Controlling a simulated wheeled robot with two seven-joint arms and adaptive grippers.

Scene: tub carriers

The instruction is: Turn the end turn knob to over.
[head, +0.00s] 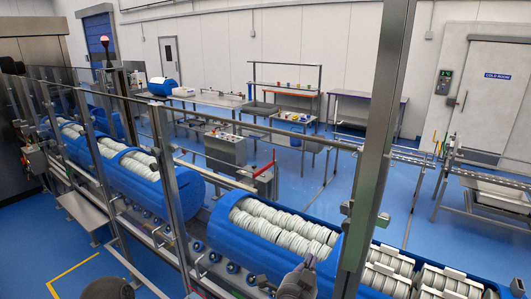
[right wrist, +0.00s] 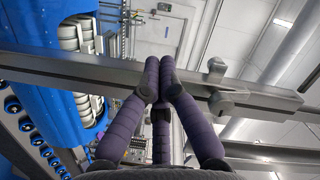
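A grey metal turn knob with a short lever (right wrist: 222,98) sits on a metal post (right wrist: 80,68) in the right wrist view; I take it for the end turn knob. In the head view a small fitting on the tall post (head: 346,208) looks like the same knob, too small to read its setting. My right gripper (head: 309,262) is at the bottom middle, left of and below that fitting. In the right wrist view its purple fingers (right wrist: 160,66) come together at the tips, left of the knob and apart from it. Nothing shows between them.
Blue tubs (head: 262,224) filled with stacked white discs stand in a row behind the posts and rails. The tall post (head: 378,130) rises right of my right gripper. Work tables (head: 205,98) stand farther back on open blue floor.

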